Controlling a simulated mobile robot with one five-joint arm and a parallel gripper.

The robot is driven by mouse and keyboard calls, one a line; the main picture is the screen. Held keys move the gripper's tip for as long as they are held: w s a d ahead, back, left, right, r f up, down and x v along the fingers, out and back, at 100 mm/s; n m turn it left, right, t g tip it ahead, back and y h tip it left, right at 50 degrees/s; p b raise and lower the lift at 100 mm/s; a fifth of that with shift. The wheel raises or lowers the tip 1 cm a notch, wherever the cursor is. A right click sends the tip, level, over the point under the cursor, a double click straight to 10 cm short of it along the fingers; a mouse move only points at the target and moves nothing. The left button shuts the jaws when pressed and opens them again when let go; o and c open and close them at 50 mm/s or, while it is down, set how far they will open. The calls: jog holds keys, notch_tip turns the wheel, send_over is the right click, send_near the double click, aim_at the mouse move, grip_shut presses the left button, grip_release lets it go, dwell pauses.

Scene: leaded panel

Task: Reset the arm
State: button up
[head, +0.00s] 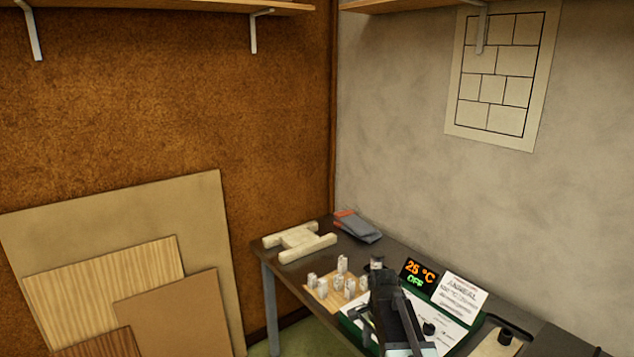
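My dark arm reaches in from the bottom of the head view, over the right part of the workbench (290,262). My gripper (366,322) is small and dark at the arm's left side, above a green-edged board with a white sheet (440,318). Its fingertips are hard to make out against the arm and board, so I cannot tell whether they are open or shut, or whether they hold anything.
A wooden board with several small pale blocks (322,290) lies left of my arm. A pale wooden frame (300,240) and a grey item with an orange end (357,227) lie behind. A 25 °C OFF display (416,273) and a text card (459,294) stand right. Panels (130,225) lean left.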

jog(key=s+n, duration=1)
jog(key=n, duration=0.2)
jog(key=shift+f, duration=0.2)
dwell(0.4)
